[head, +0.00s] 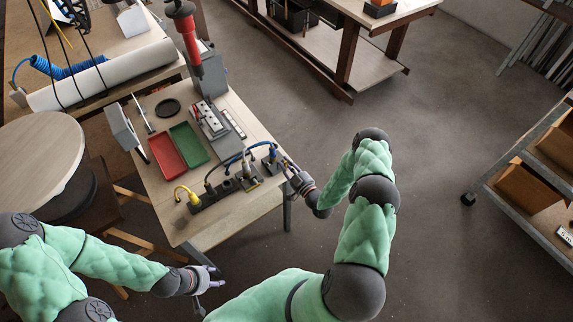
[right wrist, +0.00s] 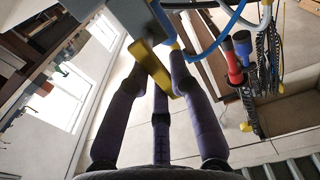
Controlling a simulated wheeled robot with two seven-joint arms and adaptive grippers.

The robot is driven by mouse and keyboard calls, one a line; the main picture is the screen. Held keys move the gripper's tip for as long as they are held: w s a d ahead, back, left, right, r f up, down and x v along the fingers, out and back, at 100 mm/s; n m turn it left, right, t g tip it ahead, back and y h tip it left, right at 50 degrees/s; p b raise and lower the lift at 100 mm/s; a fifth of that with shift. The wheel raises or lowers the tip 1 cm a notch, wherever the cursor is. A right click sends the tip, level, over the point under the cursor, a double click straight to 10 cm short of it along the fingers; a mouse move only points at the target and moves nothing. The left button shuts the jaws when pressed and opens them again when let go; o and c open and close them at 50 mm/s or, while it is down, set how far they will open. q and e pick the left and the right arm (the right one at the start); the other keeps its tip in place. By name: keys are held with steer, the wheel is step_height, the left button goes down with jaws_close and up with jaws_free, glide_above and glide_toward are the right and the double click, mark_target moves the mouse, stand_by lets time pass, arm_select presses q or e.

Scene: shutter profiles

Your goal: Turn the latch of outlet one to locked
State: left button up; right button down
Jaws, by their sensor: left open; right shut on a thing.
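A dark outlet strip (head: 228,187) with several sockets, a yellow plug (head: 192,197) and blue cables lies along the table's front edge. A grey box (head: 270,161) stands at its right end; a grey housing (right wrist: 112,18) fills the top of the right wrist view. My right gripper (head: 289,168) is at that end and is shut on a yellow latch bar (right wrist: 155,70), which slants between its fingertips in the right wrist view. Which outlet number this is cannot be read. My left gripper (head: 213,278) is open and empty, below the table's front left edge.
On the table (head: 222,222) are a red tray (head: 165,152), a green tray (head: 189,144) and a grey device (head: 210,122). A red tool (head: 187,35) hangs above the back. A round stool (head: 38,160) stands at left. Floor to the right is clear up to a shelf cart (head: 520,165).

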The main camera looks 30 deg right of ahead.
steer(key=n+b, duration=0.2)
steer(key=a+n+b, duration=0.1)
steer(key=n, duration=0.2)
steer(key=shift+a+f+b, duration=0.15)
steer(key=shift+b, duration=0.2)
steer(key=n+b, duration=0.1)
steer(key=n, duration=0.1)
steer(key=a+n+b, duration=0.1)
steer(key=shift+f+n+b, duration=0.2)
steer(key=shift+n+b, duration=0.2)
steer(key=n+b, duration=0.2)
steer(key=n, duration=0.1)
steer(key=f+n+b, duration=0.1)
steer(key=b, duration=0.1)
steer(key=shift+a, duration=0.35)
steer(key=shift+s+a+f+n+b, duration=0.1)
steer(key=shift+f+n+b, duration=0.15)
steer(key=shift+n+b, duration=0.95)
steer(key=shift+s+a+f+n+b, duration=0.1)
steer(key=shift+f+n+b, duration=0.1)
steer(key=shift+n+b, duration=1)
steer(key=shift+n, duration=0.3)
steer(key=c, duration=1.1)
jaws_free()
steer(key=shift+w, duration=0.1)
